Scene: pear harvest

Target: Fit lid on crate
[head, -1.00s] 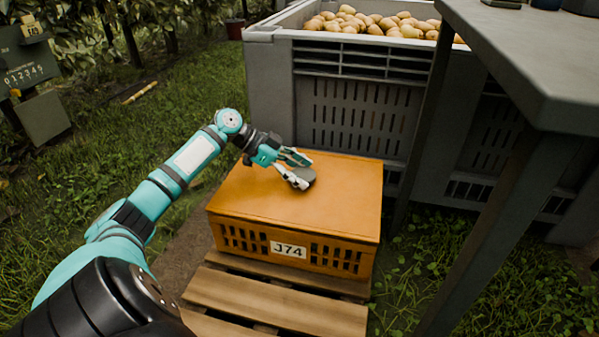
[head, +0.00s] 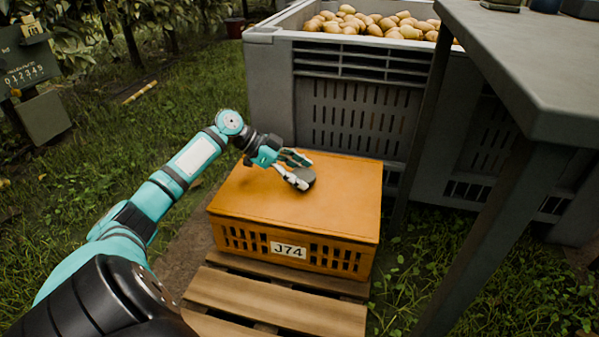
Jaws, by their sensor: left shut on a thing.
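An orange lid (head: 340,205) lies flat on top of the orange slatted crate (head: 232,238), which bears a white label reading J74. The lid covers the crate's whole top, and I see no clear gap along the front edge. My left gripper (head: 302,171) is over the middle of the lid, coming in from the left. It is shut on a small dark grey handle (head: 306,177) at the lid's top; the fingers partly hide it. The lid's far left edge is partly hidden behind my arm. My right gripper is out of view.
The crate stands on a wooden pallet (head: 270,297). A large grey bin (head: 352,112) full of pears (head: 375,25) stands close behind. A grey table (head: 530,70) with its legs is on the right. Grass lies open on the left, near a sign board (head: 30,65).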

